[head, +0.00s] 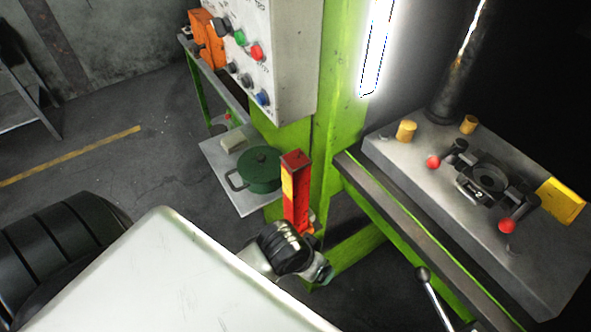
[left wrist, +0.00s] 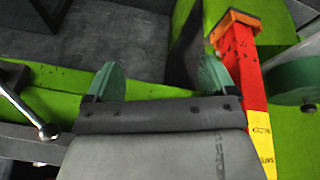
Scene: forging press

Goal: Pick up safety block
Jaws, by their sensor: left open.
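The safety block is a tall red bar (head: 297,193) with a yellow label and an orange end, standing upright against the green press frame in the head view. In the left wrist view the red block (left wrist: 240,70) lies to the right, just outside the right-hand finger; I cannot tell whether they touch. My left gripper (left wrist: 160,78) is open, with green-padded fingers apart and nothing between them. In the head view my left arm's dark wrist is at the block's lower end, and the fingers are not clearly visible. My right gripper is not in view.
A grey control box (head: 262,60) with buttons hangs above the block. A green pot (head: 260,168) sits on a low shelf (head: 222,180) beside it. A ball-ended lever (head: 424,275) stands to the right. The press table (head: 425,190) carries a die with red-knobbed handles (head: 487,178).

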